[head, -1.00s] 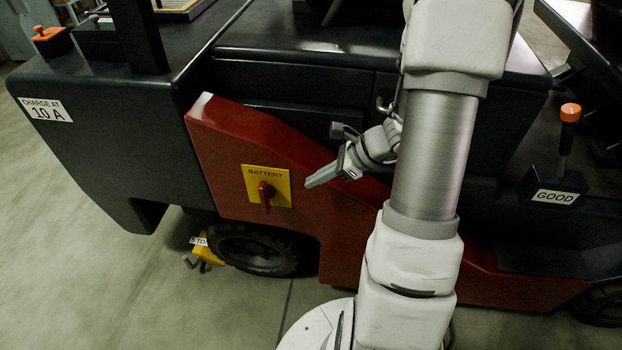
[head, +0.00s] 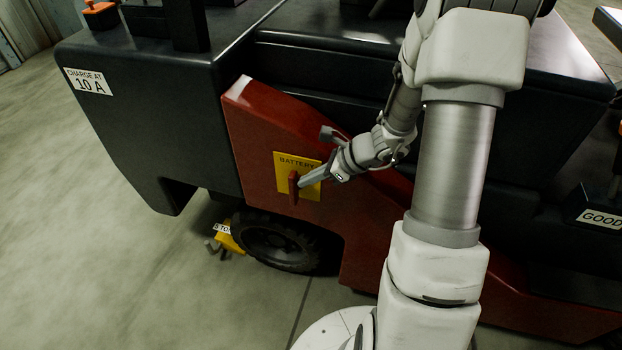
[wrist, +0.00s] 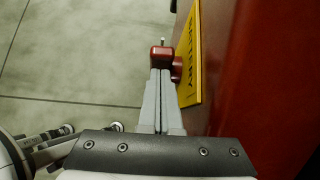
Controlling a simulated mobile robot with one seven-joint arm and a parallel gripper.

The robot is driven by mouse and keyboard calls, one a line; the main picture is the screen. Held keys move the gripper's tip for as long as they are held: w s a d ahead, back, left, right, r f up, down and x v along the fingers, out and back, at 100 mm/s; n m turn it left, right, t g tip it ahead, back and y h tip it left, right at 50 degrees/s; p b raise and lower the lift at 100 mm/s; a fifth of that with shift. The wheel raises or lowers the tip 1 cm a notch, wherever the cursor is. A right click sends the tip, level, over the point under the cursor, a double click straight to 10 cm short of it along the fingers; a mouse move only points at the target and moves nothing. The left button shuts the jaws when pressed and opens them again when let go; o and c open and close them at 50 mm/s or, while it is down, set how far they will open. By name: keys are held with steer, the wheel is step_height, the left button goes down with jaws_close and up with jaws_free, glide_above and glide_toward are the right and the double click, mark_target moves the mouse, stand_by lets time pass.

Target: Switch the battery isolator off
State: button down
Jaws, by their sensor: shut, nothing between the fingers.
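The battery isolator is a red handle (head: 293,187) on a yellow plate (head: 312,190) marked BATTERY, fixed to the red side panel of the truck. In the head view the handle hangs roughly upright. My gripper (head: 302,185) is shut and empty, its fingertips at the right side of the handle. In the wrist view the shut fingers (wrist: 162,72) reach to the red handle (wrist: 160,54), with the yellow plate (wrist: 191,55) just to their right. The tips look close to or touching the handle; I cannot tell which.
The red panel (head: 260,130) runs close beside my gripper. A black wheel (head: 275,245) and a yellow chock (head: 229,240) are below. The dark truck body carries a CHARGE AT 10 A label (head: 88,81). Open floor (head: 120,260) lies to the left.

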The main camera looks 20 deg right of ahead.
mark_target(295, 174)
steer(key=shift+r+p, duration=0.15)
steer(key=shift+p, duration=0.55)
steer(key=shift+w+a+r+g+h+p, duration=0.3)
steer(key=shift+g+h+p, duration=0.3)
steer(key=shift+p, duration=0.8)
steer(key=p, duration=0.2)
steer(key=a+r+g+h+p, duration=0.1)
steer(key=p, duration=0.2)
steer(key=shift+w+h, duration=0.2)
steer(key=shift+h, duration=0.1)
steer(key=shift+w+a+f+g+h+p, duration=0.25)
steer(key=shift+h+p, duration=0.25)
steer(key=shift+p, duration=0.5)
steer(key=shift+w+a+p, duration=0.15)
steer(key=shift+p, duration=0.15)
